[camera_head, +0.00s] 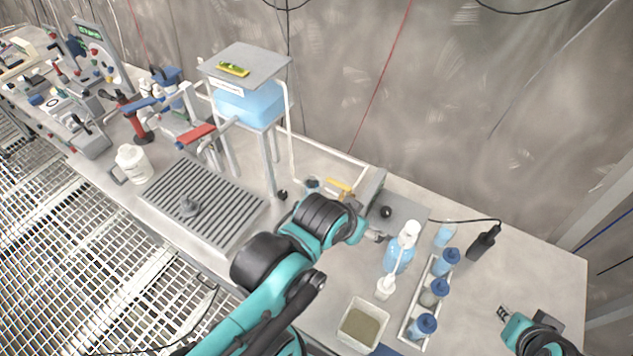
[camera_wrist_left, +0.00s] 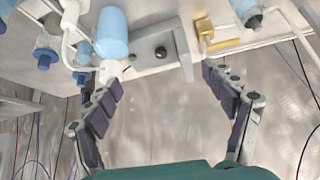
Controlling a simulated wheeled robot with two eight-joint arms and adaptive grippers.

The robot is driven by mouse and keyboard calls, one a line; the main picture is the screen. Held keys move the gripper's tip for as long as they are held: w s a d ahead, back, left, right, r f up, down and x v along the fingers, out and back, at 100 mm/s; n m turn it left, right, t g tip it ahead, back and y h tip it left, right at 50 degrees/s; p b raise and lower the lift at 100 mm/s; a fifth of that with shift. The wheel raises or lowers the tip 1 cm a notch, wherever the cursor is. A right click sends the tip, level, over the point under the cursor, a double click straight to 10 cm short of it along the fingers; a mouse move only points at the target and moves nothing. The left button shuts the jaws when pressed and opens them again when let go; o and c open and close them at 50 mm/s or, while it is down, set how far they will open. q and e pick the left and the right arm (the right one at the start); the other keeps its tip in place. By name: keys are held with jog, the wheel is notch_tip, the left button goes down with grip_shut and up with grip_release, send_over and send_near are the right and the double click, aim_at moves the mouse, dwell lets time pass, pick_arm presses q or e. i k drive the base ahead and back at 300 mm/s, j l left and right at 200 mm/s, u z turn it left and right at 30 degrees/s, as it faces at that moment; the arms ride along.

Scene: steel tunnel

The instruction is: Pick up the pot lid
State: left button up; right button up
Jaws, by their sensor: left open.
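A flat grey rectangular piece with a round black knob (camera_head: 386,212) lies on the bench right of centre. It also shows at the top of the left wrist view (camera_wrist_left: 160,52). It is the most lid-like thing I see, but I cannot tell for sure that it is the pot lid. My left gripper (camera_wrist_left: 156,72) is open, with nothing between its fingers, and the grey piece shows beyond its fingertips. In the head view my left arm partly hides the gripper near that piece. My right gripper (camera_head: 504,314) is over the right front of the bench; its opening is too small to judge.
A tray of brown material (camera_head: 360,328) is in front. A shelf stand (camera_head: 246,62) and ribbed drain (camera_head: 204,200) lie left.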

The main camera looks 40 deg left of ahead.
aim_at(186, 204)
jog(key=k+l, duration=0.25)
jog(key=k, duration=0.15)
jog(key=u, duration=2.2)
jog(key=k+j, duration=0.05)
